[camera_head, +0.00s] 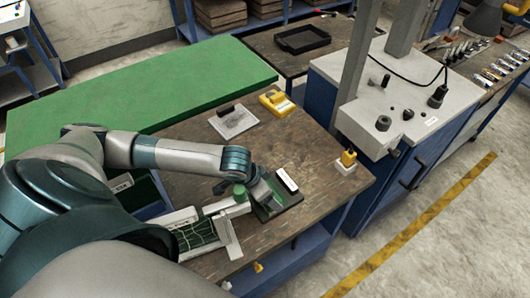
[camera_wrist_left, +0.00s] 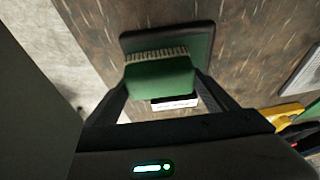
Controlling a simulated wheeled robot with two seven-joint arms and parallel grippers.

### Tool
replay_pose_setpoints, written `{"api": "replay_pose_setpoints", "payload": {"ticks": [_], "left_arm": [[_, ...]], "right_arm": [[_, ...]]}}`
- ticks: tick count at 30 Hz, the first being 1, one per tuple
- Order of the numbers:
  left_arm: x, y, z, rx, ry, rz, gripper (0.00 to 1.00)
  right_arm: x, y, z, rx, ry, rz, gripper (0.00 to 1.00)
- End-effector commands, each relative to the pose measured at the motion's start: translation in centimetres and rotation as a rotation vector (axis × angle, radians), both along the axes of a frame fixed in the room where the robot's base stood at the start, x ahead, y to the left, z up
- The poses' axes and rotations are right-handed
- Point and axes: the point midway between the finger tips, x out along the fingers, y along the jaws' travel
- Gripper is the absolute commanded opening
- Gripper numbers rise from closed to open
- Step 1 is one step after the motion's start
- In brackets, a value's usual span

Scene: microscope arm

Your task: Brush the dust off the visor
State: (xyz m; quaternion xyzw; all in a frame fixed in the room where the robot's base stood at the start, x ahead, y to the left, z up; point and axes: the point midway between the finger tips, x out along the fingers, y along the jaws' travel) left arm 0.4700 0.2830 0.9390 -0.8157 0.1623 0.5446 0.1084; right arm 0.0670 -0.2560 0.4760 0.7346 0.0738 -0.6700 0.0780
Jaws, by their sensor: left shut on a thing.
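My left gripper (camera_wrist_left: 160,92) is shut on a green brush (camera_wrist_left: 160,80) with pale bristles along its far edge. In the head view, my left gripper (camera_head: 258,190) is over a dark pad (camera_head: 287,203) at the wooden table's front right. Whether the brush touches the pad is unclear. A white-topped block (camera_head: 287,180) stands at the pad's far edge. A light grey speckled plate (camera_head: 236,126), possibly the visor, lies farther back with a black block on it. My right gripper is not in view.
A yellow device (camera_head: 277,103) sits behind the grey plate. A white frame with a green grid (camera_head: 195,235) lies left of my gripper. A grey bench (camera_head: 400,95) with a post rises beyond.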

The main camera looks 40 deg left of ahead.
Motion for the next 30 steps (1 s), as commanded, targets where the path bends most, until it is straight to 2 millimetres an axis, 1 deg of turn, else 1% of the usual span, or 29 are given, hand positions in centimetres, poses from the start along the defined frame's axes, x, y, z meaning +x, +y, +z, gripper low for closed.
{"api": "replay_pose_setpoints", "payload": {"ticks": [11,22,30], "left_arm": [[0.1,0.1,0.0,0.0,-0.001,0.0,0.6],[0.7,1.6,-0.1,0.001,-0.001,0.002,0.6],[0.8,1.9,-0.1,0.0,0.0,0.001,0.6]], "right_arm": [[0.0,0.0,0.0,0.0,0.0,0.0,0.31],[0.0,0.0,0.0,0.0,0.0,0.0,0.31],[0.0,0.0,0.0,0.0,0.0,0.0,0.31]]}}
